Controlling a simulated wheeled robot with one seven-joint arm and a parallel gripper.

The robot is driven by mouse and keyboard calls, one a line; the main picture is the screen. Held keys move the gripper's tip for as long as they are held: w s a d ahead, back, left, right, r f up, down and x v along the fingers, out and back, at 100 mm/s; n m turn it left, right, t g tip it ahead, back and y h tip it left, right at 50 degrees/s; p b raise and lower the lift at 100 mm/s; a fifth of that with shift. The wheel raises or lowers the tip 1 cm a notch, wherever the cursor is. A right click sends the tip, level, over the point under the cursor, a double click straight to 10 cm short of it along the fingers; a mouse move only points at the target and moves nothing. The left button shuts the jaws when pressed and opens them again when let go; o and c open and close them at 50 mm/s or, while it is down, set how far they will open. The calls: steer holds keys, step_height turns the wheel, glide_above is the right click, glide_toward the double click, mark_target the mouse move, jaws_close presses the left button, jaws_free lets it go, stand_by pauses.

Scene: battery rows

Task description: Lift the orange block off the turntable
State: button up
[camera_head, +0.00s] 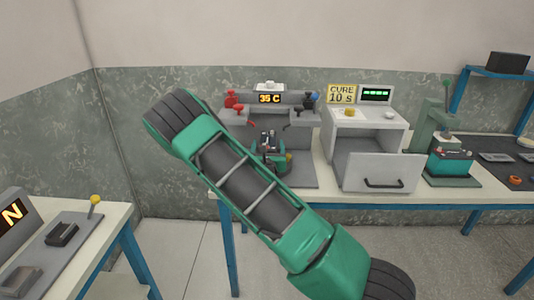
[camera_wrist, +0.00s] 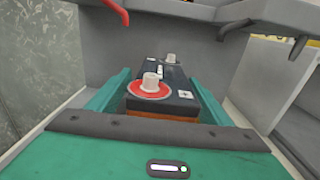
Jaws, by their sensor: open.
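A block (camera_wrist: 162,107) with a black top and an orange lower side shows in the wrist view. It carries two pale posts on top, the nearer one ringed by a red disc (camera_wrist: 149,90). My gripper (camera_wrist: 160,76) is open, with one teal finger along each side of the block. I cannot tell whether the fingers touch it. The turntable under the block is hidden. In the head view my arm covers much of the grey bay marked 35 C (camera_head: 269,99), and the block cannot be made out there.
A green press (camera_head: 437,120) holds a teal battery (camera_head: 450,164). A side bench (camera_head: 100,222) stands at left.

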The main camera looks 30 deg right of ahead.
steer(key=shift+c, duration=0.3)
jaws_close()
steer(key=shift+r, duration=0.1)
steer(key=shift+w+r, duration=0.1)
